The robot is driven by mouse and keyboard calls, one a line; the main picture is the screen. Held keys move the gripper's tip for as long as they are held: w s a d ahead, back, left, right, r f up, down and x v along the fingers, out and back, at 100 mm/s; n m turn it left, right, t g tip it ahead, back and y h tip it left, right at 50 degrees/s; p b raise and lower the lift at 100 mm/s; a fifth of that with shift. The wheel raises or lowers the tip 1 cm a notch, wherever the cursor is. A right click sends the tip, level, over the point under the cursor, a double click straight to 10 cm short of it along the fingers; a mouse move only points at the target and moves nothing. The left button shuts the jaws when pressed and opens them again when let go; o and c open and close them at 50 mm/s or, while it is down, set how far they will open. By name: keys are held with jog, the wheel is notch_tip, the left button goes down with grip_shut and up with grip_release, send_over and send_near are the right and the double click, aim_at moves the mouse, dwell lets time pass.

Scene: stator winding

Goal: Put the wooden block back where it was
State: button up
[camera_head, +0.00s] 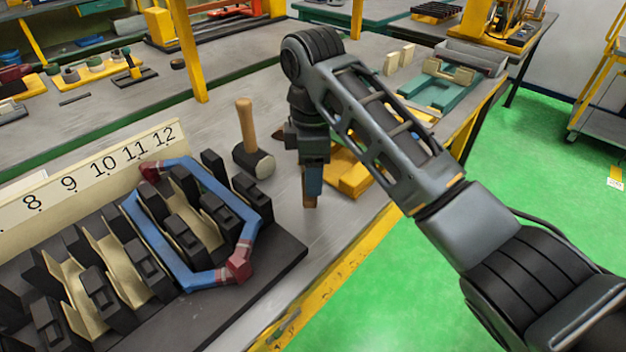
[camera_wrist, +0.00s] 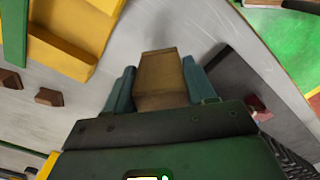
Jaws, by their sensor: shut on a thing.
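My gripper (camera_head: 312,188) points down over the grey workbench, just right of the mallet. It is shut on the wooden block (camera_head: 310,200), a small brown piece whose lower end sticks out below the fingers. In the wrist view the block (camera_wrist: 162,72) sits between the two blue-grey fingers of my gripper (camera_wrist: 160,88), with its far end extending past the fingertips. The block looks upright in the head view. I cannot tell whether its lower end touches the bench.
A mallet (camera_head: 253,162) stands head down on the bench. The slotted black fixture (camera_head: 285,250) with a blue coil (camera_head: 200,283) and number strip (camera_head: 85,175) fills the left. A yellow part (camera_head: 350,180) lies just right of my gripper. Small brown pieces (camera_wrist: 48,97) lie nearby.

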jog(key=shift+f, duration=1.25)
jog(key=shift+f, duration=0.1)
jog(key=o, duration=1.4)
notch_tip(320, 180, up, 11)
jog(key=p, duration=0.2)
jog(key=shift+r+p, duration=0.2)
jog(key=shift+p, duration=0.1)
jog(key=shift+r, duration=0.45)
jog(key=shift+s, duration=0.1)
